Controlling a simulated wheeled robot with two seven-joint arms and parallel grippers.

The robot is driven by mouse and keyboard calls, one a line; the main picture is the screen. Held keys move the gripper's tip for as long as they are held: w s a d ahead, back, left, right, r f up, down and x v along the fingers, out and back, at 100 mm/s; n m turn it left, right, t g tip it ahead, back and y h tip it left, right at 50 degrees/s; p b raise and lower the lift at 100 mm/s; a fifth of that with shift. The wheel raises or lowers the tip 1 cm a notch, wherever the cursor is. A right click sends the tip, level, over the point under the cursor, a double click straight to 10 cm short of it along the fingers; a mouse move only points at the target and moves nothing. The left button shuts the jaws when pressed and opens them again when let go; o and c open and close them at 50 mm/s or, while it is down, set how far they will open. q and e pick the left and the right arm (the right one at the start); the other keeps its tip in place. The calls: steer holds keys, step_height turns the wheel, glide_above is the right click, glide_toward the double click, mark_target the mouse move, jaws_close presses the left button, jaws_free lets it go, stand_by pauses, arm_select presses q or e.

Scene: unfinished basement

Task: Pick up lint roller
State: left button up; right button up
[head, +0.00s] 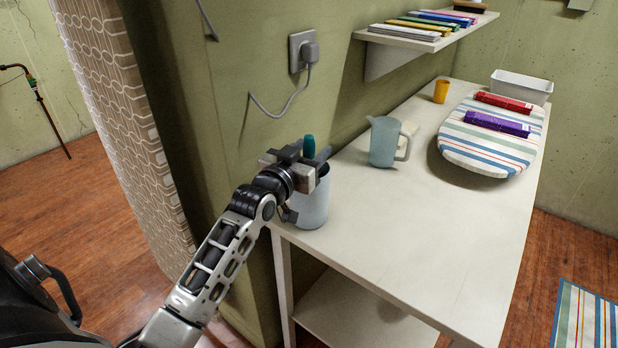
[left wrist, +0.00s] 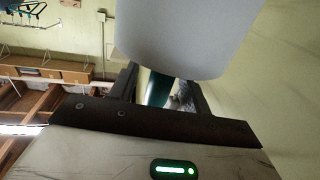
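A teal handle (head: 309,146), which looks like the lint roller's, stands up from a pale grey-blue container (head: 312,208) at the near left corner of the white table. The rest of that item is hidden. My left gripper (head: 306,157) is over the container's rim, with its fingers on either side of the handle. In the left wrist view the teal handle (left wrist: 157,88) shows between the two spread fingers, and the container's grey wall (left wrist: 190,40) fills the upper middle. I see no clear grip on the handle. My right gripper is out of view.
A pitcher (head: 383,142) stands right of the container on the table (head: 430,225). Farther back are an orange cup (head: 441,91), a striped board (head: 475,158) with red and purple packs, and a white bin (head: 522,86). A wall plug (head: 309,52) has a hanging cord. The front tabletop is clear.

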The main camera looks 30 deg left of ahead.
arm_select(q)
jaws_close()
